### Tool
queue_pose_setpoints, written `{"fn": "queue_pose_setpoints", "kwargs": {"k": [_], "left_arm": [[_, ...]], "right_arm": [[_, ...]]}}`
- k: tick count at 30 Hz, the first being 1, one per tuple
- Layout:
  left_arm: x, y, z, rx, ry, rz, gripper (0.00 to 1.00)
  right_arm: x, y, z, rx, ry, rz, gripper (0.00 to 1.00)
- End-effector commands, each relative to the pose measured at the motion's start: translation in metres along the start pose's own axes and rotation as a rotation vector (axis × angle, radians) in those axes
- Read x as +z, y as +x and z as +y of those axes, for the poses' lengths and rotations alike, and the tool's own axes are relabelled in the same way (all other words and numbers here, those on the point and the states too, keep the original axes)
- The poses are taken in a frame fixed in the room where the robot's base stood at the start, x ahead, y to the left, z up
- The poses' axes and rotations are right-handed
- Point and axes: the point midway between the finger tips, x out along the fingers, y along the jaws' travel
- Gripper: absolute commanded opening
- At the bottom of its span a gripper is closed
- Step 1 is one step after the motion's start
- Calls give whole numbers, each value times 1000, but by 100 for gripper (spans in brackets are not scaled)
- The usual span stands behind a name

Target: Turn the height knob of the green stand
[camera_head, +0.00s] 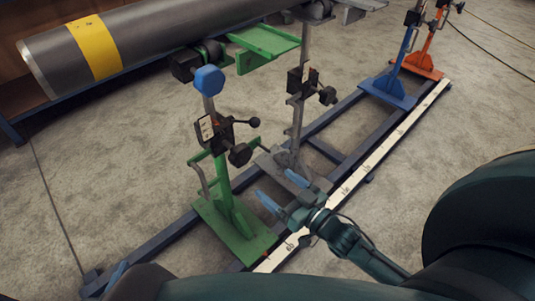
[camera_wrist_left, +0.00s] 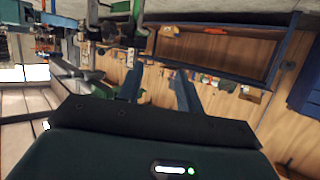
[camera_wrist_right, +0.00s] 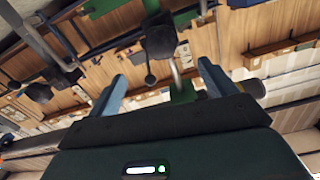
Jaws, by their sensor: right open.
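The green stand (camera_head: 222,190) stands on a blue rail frame, with its foot plate low in the head view. Its post carries a black clamp with a round black knob (camera_head: 240,154), a ball-ended lever (camera_head: 254,122) and a blue hexagonal piece (camera_head: 209,80) on top. I cannot tell for sure which part is the height knob. My right gripper (camera_head: 281,190) is open and empty, below and right of the black knob, apart from it. In the right wrist view a black knob (camera_wrist_right: 158,40) shows beyond and between the fingers. My left gripper (camera_wrist_left: 156,82) is open and empty.
A large steel pipe (camera_head: 145,40) with a yellow band lies above the stands. A grey stand (camera_head: 300,105) is close behind the green one. Blue (camera_head: 390,85) and orange (camera_head: 425,60) stands are farther right. A white ruler strip (camera_head: 370,160) runs along the frame.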

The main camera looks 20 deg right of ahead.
Motion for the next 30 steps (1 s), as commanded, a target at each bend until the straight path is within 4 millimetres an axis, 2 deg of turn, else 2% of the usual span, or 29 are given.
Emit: {"fn": "queue_pose_setpoints", "kwargs": {"k": [5,15,21,25,30], "left_arm": [[6,0,0,-1,2,-6,36],[4,9,-1,-10,51,95,36],[2,11,0,-15,68,148,36],[0,12,0,-17,73,168,36],[-1,12,0,-17,75,175,36]], "right_arm": [[1,18,-1,-4,-17,2,84],[1,87,-1,-4,-15,3,84],[2,118,-1,-3,-12,1,84],[1,129,-1,-3,-13,0,84],[1,132,-2,-3,-13,-2,84]]}}
